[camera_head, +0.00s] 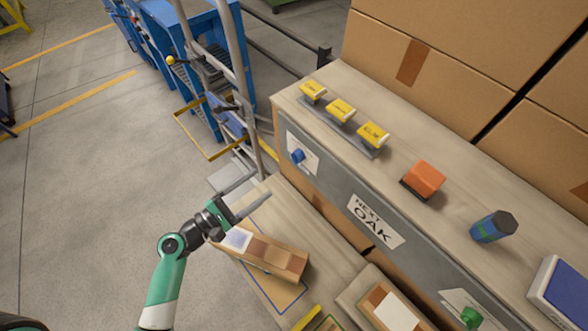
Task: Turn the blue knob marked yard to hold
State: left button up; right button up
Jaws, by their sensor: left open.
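The blue knob (298,156) sits on a white plate (307,165) on the grey front panel, near its left end. The plate's marking is too small to read, so I cannot tell which setting the knob points to. My left gripper (262,184) is open and empty. Its two fingers reach up and right in the picture, below and left of the knob and apart from it. My right gripper is not in view.
A green knob (471,316) is lower right on the panel. A metal frame stands behind.

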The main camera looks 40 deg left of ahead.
aim_at(293, 160)
pick_arm(q)
jog(key=w, duration=0.8)
jog(key=w+b, duration=0.1)
jog(key=w, duration=0.3)
jog(key=shift+d+r, duration=0.15)
jog(key=shift+d, duration=0.25)
grip_shut()
